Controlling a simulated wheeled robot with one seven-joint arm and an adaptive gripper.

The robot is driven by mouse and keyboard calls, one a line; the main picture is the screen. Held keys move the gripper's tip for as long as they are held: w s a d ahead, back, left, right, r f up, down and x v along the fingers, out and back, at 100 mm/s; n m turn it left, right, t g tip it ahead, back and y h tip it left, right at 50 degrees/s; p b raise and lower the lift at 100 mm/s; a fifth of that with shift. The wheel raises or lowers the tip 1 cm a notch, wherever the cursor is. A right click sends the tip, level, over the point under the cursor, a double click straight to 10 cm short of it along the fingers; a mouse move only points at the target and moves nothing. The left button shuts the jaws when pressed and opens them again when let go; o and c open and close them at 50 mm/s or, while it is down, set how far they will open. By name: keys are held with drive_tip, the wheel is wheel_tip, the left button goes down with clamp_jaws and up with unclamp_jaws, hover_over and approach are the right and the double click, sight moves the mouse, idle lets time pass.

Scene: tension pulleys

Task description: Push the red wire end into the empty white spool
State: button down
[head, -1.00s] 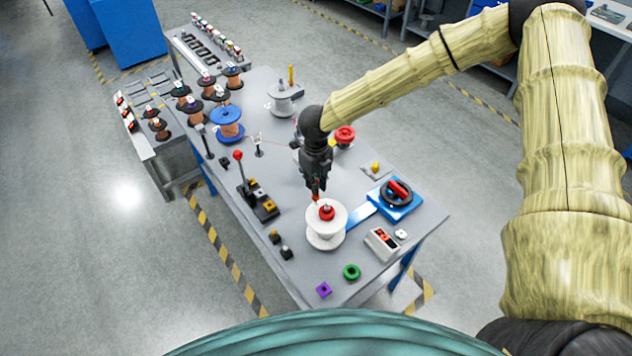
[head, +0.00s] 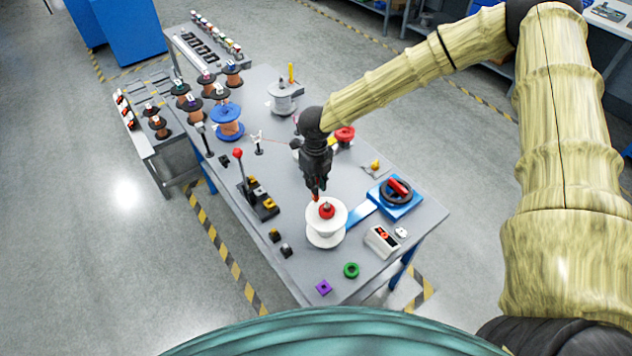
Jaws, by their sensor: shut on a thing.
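The empty white spool (head: 325,234) stands upright near the front of the grey table, with a red knob (head: 327,210) at its centre. My gripper (head: 317,192) points down just above the spool's far rim, at its upper left edge. It is shut on the small red wire end (head: 315,199), which shows between the fingertips. I cannot tell whether the wire end touches the spool. A thin red wire (head: 283,141) shows behind my gripper, running left toward a small white guide post (head: 258,140). Part of the wire is hidden by my gripper.
A blue crank unit with a black wheel (head: 396,193) and a control box (head: 382,242) stand right of the spool. A red-knobbed lever (head: 238,154) stands to the left. A blue spool (head: 227,118) stands farther back.

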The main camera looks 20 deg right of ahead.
drive_tip(key=shift+f, duration=0.5)
idle(0.8)
drive_tip(key=c, duration=1.4)
unclamp_jaws()
drive_tip(key=shift+o, duration=0.2)
drive_tip(key=o, duration=0.3)
drive_tip(key=shift+r, duration=0.1)
drive_tip(key=shift+r, duration=3.4)
